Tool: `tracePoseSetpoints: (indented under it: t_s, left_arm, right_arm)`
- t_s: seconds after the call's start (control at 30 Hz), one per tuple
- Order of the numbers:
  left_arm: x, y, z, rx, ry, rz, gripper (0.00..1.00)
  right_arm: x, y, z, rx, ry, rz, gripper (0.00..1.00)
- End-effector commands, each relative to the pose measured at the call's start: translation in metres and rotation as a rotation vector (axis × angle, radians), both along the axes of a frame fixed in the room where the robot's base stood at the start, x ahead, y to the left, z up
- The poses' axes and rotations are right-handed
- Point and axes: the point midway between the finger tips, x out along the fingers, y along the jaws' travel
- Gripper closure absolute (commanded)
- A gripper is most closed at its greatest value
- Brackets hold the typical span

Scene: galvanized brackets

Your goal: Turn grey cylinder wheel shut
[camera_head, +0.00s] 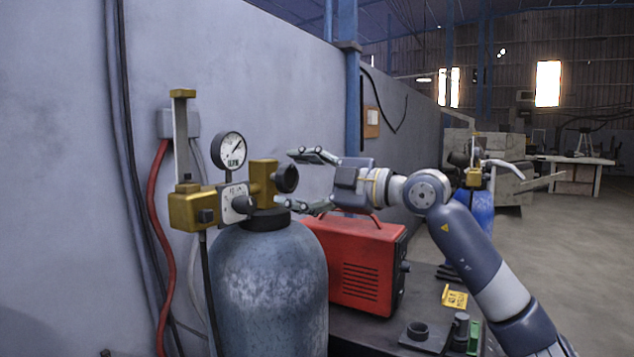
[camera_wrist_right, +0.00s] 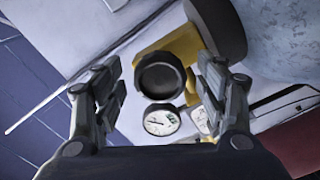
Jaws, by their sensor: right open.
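The grey cylinder (camera_head: 268,290) stands upright at the left, beside the wall. Its brass valve (camera_head: 262,176) on top carries a round black wheel (camera_head: 286,178) on the right side. My right gripper (camera_head: 292,179) is open, with one finger above and one below the wheel's level. In the right wrist view the wheel (camera_wrist_right: 160,78) lies between the two spread fingers of my gripper (camera_wrist_right: 160,72), with a visible gap on each side. I cannot tell the exact depth between fingertips and wheel. My left gripper is not in view.
A pressure gauge (camera_head: 229,151) and brass regulator (camera_head: 197,209) sit left of the valve. A red machine (camera_head: 352,262) stands on a dark bench (camera_head: 378,334) just below my gripper. A blue cylinder (camera_head: 478,212) stands farther back. The floor at right is open.

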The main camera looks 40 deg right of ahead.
Motion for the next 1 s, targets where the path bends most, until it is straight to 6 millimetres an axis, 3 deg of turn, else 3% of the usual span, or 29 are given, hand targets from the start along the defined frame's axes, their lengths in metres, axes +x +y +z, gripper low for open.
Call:
tracePoseSetpoints:
  t_s: [0.3,1.0]
  left_arm:
    - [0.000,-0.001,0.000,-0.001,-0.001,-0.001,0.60]
    - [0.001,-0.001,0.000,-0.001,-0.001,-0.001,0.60]
  right_arm:
    - [-0.027,-0.011,-0.001,-0.006,0.003,-0.003,0.34]
    - [-0.070,-0.028,0.000,0.001,0.001,0.004,0.34]
